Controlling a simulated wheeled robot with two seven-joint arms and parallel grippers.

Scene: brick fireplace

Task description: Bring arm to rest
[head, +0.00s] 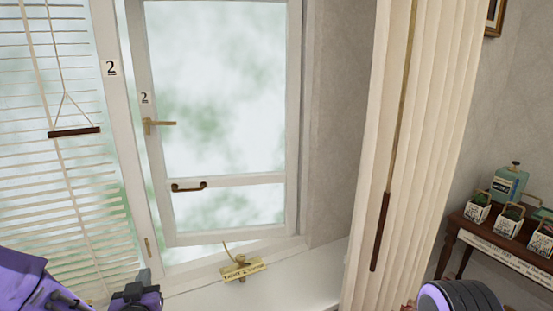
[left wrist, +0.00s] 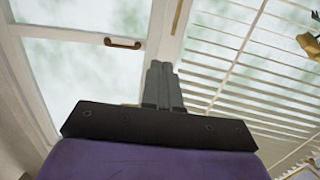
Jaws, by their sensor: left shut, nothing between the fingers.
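My left gripper (head: 144,277) shows at the bottom left of the head view, low in front of the window frame, with my purple arm beside it. In the left wrist view its two grey fingers (left wrist: 160,80) are together with nothing between them. They point up toward the window post between the pane and the blind, and I see no clear contact. Part of my right arm (head: 470,298), purple and dark grey, shows at the bottom right of the head view. My right gripper is out of view.
A white window sash (head: 220,180) stands ajar, with a brass handle (head: 158,122) and a brown pull (head: 188,187). A slatted blind (head: 60,200) hangs at left. A yellow label (head: 243,271) is on the sill. A cream vertical blind (head: 420,130) and a wooden table (head: 490,240) stand right.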

